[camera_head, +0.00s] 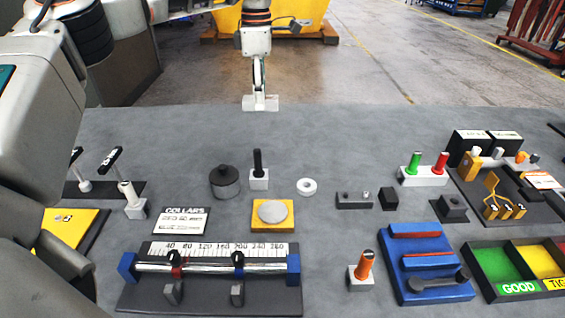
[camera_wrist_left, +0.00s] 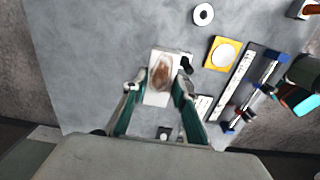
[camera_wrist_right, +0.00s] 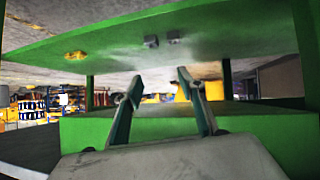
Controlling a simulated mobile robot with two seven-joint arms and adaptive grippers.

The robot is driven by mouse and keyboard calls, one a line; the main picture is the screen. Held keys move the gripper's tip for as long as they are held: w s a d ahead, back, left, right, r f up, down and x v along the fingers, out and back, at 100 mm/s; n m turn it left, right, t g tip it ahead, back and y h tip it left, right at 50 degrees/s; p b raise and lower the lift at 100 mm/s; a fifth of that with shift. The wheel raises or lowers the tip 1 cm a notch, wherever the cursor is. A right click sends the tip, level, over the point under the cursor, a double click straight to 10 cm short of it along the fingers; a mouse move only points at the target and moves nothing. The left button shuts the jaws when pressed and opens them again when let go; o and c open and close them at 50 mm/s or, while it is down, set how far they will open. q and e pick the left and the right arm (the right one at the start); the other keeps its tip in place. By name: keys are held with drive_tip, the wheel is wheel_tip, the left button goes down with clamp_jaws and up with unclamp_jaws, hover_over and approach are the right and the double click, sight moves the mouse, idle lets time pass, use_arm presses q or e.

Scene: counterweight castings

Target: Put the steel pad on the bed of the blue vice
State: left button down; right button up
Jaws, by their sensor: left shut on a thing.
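The steel pad (camera_head: 262,104) is a pale, flat rectangular block. My left gripper (camera_head: 259,92) is shut on it near the far edge of the table in the head view. In the left wrist view the pad (camera_wrist_left: 158,97) sits between the two fingertips, with a brownish reflection on its face. The blue vice (camera_head: 411,281) stands at the front right of the table, with red strips on its jaws and a dark handle at its front. Its bed shows between the jaws and looks empty. My right gripper (camera_wrist_right: 155,88) is open and empty, beside a green structure.
The yellow block with a pale disc (camera_head: 271,215), a white ring (camera_head: 307,186) and a scale rail (camera_head: 215,267) lie mid-table. An orange-handled tool (camera_head: 363,268) stands left of the vice. A tray with green and yellow compartments (camera_head: 503,288) lies to its right.

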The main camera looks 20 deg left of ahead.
sight(264, 167)
use_arm(q)
drive_tip(key=shift+w+f, duration=0.15)
drive_tip(key=shift+f, duration=0.05)
wheel_tip(264, 167, down, 19)
drive_tip(key=shift+f+b, duration=0.2)
drive_tip(key=shift+b, duration=0.4)
drive_tip(key=c, duration=1.6)
unclamp_jaws()
drive_tip(key=shift+f, duration=0.15)
